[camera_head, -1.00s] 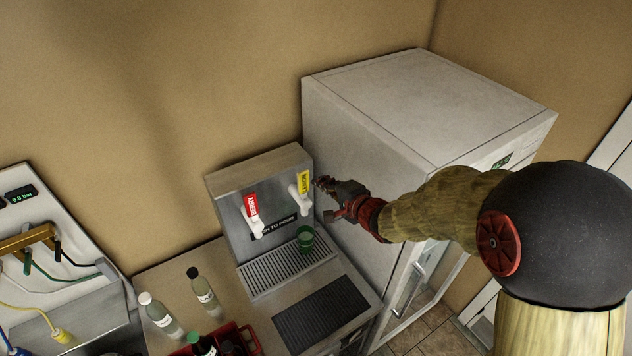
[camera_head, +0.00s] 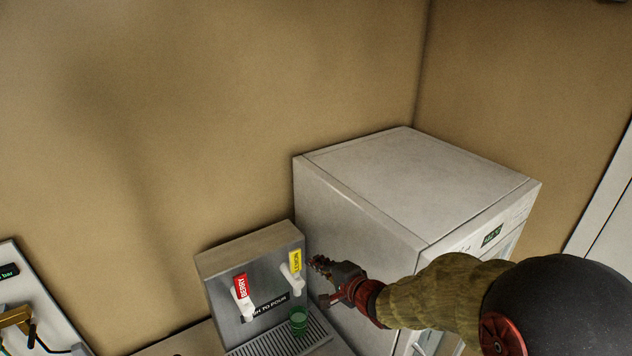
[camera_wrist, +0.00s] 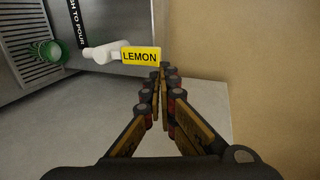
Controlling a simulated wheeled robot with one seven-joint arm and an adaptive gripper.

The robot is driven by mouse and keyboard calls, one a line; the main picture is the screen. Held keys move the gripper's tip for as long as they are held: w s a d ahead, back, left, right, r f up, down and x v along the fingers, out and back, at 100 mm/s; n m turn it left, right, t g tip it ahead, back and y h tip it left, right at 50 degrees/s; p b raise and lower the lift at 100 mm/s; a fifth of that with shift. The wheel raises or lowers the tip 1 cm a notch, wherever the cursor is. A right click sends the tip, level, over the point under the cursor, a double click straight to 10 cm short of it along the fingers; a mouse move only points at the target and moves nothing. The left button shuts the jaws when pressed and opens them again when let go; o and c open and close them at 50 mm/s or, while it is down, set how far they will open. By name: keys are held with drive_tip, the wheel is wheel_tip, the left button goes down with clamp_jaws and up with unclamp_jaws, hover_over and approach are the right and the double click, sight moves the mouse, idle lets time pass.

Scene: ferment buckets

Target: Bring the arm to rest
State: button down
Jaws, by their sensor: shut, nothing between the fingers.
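My gripper (camera_head: 324,280) is beside the lemon tap on the dispenser, apart from it, with the arm stretched out from the lower right. In the wrist view my gripper (camera_wrist: 165,75) has its fingers together with nothing between them. The lemon tap (camera_head: 291,273) is white with a yellow label; it also shows in the wrist view (camera_wrist: 104,54), left of the fingers. The berry tap (camera_head: 241,296) with a red label is to its left. A green cup (camera_head: 298,320) stands on the drip grate below the lemon tap.
The metal dispenser (camera_head: 222,269) stands against the tan wall. A tall white fridge (camera_head: 420,180) stands close on its right, beside my gripper and forearm. A panel with a display (camera_head: 15,272) is at the far left. Open air lies above the fridge.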

drive_tip(key=s+d+f+n+g+h+b, duration=0.1)
drive_tip(key=s+d+f+n+g+h, duration=0.1)
drive_tip(key=s+d+f+n+h, duration=0.4)
drive_tip(key=s+d+f+n+g+h+b, duration=0.25)
drive_tip(key=s+d+f, duration=0.2)
drive_tip(key=d, duration=0.35)
drive_tip(key=s+d+f+n+b, duration=0.1)
drive_tip(key=s+d+f+b, duration=0.1)
drive_tip(key=s+b, duration=0.9)
drive_tip(key=s+d+f+n+g+b, duration=0.1)
drive_tip(key=s+f+b, duration=0.3)
drive_tip(key=s+b, duration=0.8)
drive_tip(key=shift+s+d+n+y+b, duration=0.2)
drive_tip(key=shift+d+n+y+b, duration=0.2)
drive_tip(key=shift+d, duration=0.4)
